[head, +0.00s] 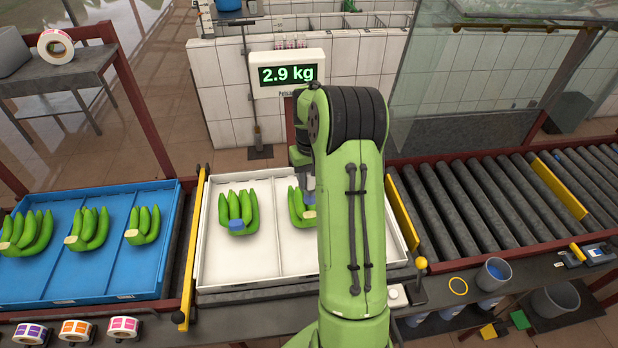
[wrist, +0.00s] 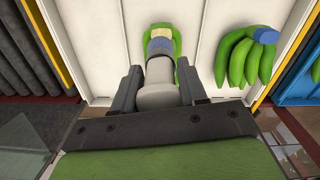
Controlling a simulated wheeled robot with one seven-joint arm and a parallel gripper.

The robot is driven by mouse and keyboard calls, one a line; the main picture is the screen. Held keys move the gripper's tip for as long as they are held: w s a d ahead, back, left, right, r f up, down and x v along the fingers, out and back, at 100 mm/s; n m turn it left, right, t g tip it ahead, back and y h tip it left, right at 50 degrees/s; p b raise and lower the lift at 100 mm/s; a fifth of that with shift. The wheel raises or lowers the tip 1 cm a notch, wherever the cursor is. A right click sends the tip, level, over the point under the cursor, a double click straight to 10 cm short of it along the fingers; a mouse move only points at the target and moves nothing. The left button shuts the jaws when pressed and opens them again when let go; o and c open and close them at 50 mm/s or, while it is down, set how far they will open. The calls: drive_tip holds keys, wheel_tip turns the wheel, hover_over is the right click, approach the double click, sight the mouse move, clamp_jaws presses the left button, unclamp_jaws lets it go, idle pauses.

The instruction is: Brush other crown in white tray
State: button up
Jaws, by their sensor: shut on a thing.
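The white tray (head: 272,262) stands on the scale and holds two green banana hands. The left hand (head: 238,208) has a blue crown; it also shows in the wrist view (wrist: 240,60). The other hand (head: 296,205) is partly hidden behind my arm. My gripper (wrist: 158,72) is shut on a brush with a pale, thick handle (wrist: 158,97) and grey neck. The brush's tip is over this crown; I cannot tell whether it touches. In the head view my arm hides most of the gripper.
A blue tray (head: 105,268) with several banana hands is at left. A scale display (head: 288,75) reads 2.9 kg behind the white tray. A roller conveyor (head: 500,205), a cup with blue contents (head: 494,274) and a yellow-knobbed lever (head: 420,264) are at right.

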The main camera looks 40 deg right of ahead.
sight(310, 196)
drive_tip(key=shift+w+a+f+b, duration=0.1)
drive_tip(key=shift+a+f+b, duration=0.1)
drive_tip(key=shift+f+b, duration=0.4)
drive_tip(key=shift+d+f+b, duration=0.1)
drive_tip(key=shift+f+b, duration=1.45)
drive_tip(key=shift+f, duration=0.75)
drive_tip(key=shift+f+b, duration=0.4)
drive_tip(key=shift+f, duration=0.15)
